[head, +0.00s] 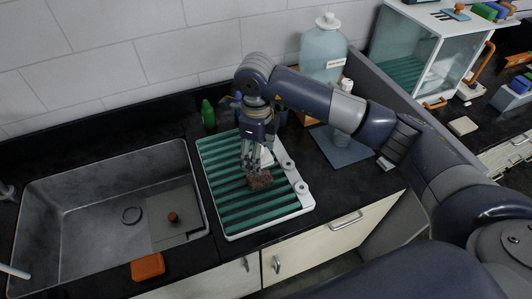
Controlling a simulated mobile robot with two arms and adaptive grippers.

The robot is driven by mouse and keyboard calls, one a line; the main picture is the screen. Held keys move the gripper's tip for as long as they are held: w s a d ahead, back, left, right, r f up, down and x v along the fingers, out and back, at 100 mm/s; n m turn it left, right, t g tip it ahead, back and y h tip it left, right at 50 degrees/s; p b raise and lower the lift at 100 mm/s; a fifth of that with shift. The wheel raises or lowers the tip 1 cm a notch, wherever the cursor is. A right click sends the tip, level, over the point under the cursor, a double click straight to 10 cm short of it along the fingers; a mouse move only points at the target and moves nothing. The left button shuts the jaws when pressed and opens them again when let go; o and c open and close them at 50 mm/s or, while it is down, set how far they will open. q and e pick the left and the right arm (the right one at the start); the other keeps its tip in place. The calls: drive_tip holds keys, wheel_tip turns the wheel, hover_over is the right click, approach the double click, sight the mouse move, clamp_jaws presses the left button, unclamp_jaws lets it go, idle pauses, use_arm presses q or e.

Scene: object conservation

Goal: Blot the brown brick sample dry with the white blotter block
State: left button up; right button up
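The brown brick sample (261,180) lies on the green ribbed rack (240,214) with a white frame. My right gripper (251,168) points down at the brick's upper left edge, its fingers over the rack. A small pale patch (266,157) shows beside the fingers; I cannot tell whether it is the white blotter block. The fingers overlap the brick in this view, and I cannot tell whether they are open or shut, or hold anything. My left gripper is not in view.
A metal sink (85,215) is left of the rack, with an orange sponge (148,267) at its front edge. A green bottle (208,114) stands behind the rack, and a large clear jug (323,50) at the back. A cream block (462,125) lies on the right counter.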

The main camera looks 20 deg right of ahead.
drive_tip(key=shift+f+b, duration=0.55)
drive_tip(key=shift+f, duration=0.45)
drive_tip(key=shift+f+b, duration=0.8)
drive_tip(key=shift+f, duration=1.15)
drive_tip(key=shift+f+b, duration=0.5)
drive_tip(key=shift+s, duration=0.1)
idle(0.4)
drive_tip(key=shift+r+p, duration=1.45)
drive_tip(key=shift+r, duration=2.05)
